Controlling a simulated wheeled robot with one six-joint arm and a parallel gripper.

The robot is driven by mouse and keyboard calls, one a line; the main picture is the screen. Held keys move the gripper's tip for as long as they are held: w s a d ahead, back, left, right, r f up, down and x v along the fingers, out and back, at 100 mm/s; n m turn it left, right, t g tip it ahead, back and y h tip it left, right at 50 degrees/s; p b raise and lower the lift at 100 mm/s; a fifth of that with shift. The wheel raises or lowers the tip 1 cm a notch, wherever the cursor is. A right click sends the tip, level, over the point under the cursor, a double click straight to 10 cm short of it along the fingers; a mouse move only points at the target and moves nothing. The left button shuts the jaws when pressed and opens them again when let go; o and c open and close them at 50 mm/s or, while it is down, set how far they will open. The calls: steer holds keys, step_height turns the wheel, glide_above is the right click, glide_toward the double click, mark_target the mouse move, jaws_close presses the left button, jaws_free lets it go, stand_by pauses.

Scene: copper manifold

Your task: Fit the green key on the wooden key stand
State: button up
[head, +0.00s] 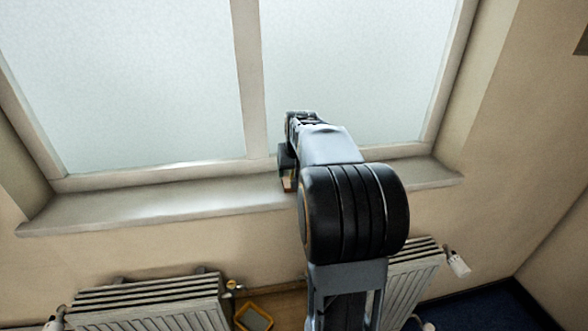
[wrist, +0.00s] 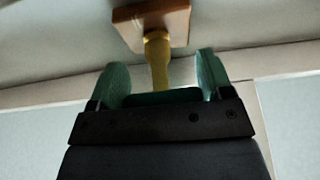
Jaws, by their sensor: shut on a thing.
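The wooden key stand (wrist: 172,22) shows at the top of the wrist view as a reddish-brown block with a yellow post (wrist: 158,62) coming from it. My gripper (wrist: 160,82) is close by, with green shapes at either side of the post. A dark green piece between them, the green key (wrist: 165,97), is held in the jaws. The near end of the post meets its edge in the picture; I cannot tell if they touch. In the head view my arm hides the key and most of the stand; a bit of the wood (head: 288,185) shows at the sill.
The window sill (head: 150,205) runs along below a large frosted window (head: 130,80). Its left part is clear. Ribbed radiators (head: 155,305) stand below the sill. A yellow-framed item (head: 254,318) lies low between them.

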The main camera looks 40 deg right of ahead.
steer(key=shift+f, duration=0.2)
steer(key=o, duration=1)
steer(key=shift+c, duration=0.2)
steer(key=v, duration=1.4)
steer(key=shift+b, duration=0.45)
steer(key=shift+w, duration=0.1)
